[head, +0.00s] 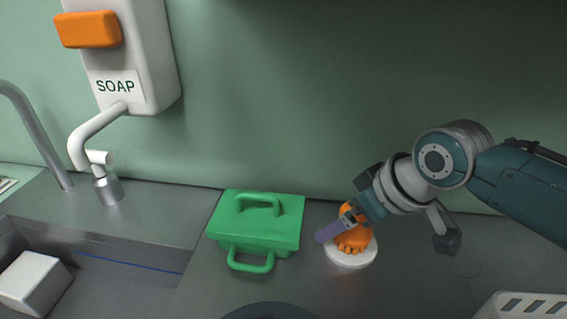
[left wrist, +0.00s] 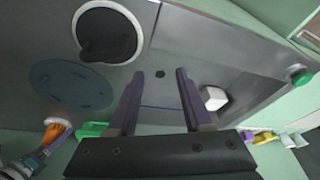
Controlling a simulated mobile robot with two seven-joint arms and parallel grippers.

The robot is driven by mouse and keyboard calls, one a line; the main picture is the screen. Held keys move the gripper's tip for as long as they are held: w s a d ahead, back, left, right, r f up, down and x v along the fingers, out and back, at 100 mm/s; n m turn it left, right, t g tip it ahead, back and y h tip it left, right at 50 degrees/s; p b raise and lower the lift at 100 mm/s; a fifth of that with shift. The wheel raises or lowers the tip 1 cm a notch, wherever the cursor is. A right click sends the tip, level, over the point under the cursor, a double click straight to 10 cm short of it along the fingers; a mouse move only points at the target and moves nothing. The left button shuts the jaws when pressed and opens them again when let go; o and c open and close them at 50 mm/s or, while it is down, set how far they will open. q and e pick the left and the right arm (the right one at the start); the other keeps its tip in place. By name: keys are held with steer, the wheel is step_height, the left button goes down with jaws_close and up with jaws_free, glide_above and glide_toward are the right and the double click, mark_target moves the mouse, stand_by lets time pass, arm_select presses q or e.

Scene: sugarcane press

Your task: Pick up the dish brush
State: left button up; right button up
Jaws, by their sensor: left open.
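The dish brush (head: 356,240) has an orange knobbed top and a round white base, and stands on the grey counter beside the wall. It also shows small at the lower left of the left wrist view (left wrist: 52,134).
A green handled box (head: 258,222) stands just left of the brush. A white block (head: 34,280) lies in the sink, below a soap dispenser (head: 118,50) and metal faucet (head: 35,135). A slotted white container (head: 520,307) is at the front right.

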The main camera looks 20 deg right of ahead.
steer(key=c, duration=1.4)
steer(key=shift+r, duration=0.1)
